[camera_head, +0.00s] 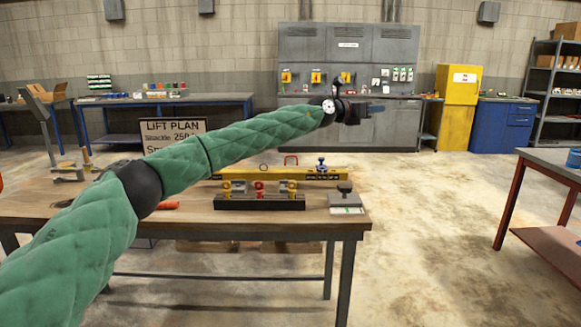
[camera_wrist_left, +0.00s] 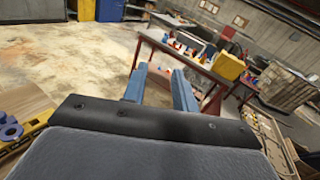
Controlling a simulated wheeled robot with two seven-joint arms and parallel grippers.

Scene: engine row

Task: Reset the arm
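My left arm, in a green padded sleeve, reaches from the lower left of the head view up over the table, out toward the middle. My left gripper (camera_head: 368,109) is at its end, held in the air above and beyond the table's right part, small and seen from the side. In the left wrist view the two blue fingers of the left gripper (camera_wrist_left: 160,86) stand apart with nothing between them. My right arm and gripper are not in view.
The wooden-topped table (camera_head: 340,219) holds a yellow beam (camera_head: 300,174), a black rack (camera_head: 260,204) with red and yellow parts, and a grey block (camera_head: 345,200). Another table (camera_head: 548,158) stands at right. Open floor (camera_head: 430,220) lies between them.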

